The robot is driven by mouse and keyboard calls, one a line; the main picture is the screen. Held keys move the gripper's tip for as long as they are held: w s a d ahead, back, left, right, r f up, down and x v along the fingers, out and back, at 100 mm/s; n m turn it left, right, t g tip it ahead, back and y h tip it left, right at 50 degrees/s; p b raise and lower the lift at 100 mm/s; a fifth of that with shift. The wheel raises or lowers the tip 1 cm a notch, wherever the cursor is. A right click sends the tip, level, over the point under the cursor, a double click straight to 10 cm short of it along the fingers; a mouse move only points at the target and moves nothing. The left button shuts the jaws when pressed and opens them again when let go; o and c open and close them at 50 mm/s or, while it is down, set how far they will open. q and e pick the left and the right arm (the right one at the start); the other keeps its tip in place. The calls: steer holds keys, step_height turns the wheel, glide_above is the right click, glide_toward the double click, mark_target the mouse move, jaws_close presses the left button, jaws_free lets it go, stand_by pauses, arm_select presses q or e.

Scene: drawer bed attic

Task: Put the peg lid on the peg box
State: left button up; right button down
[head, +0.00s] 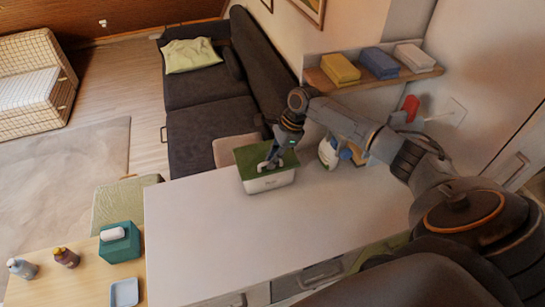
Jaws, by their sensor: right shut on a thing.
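The peg box (267,184) is a whitish box near the back edge of the white cabinet top, left of its middle. The green peg lid (250,156) lies over the top of the box. My right gripper (271,163) reaches down from the right and is shut on the lid at its middle. The gripper hides the middle of the lid, and I cannot tell whether the lid is fully seated. My left gripper is not in view.
A white spray bottle (328,151) stands right of the box. A wall shelf (350,83) holds yellow, blue and white blocks. A wooden table (75,285) at lower left bears a teal tissue box (119,243) and bottles. The white cabinet top (220,235) is clear in front.

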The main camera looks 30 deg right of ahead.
stand_by(0.3)
steer(key=c, duration=1.4)
jaws_free()
steer(key=shift+o, duration=0.2)
steer(key=v, duration=0.7)
steer(key=shift+s+d+r, duration=0.1)
steer(key=shift+d+r, duration=0.05)
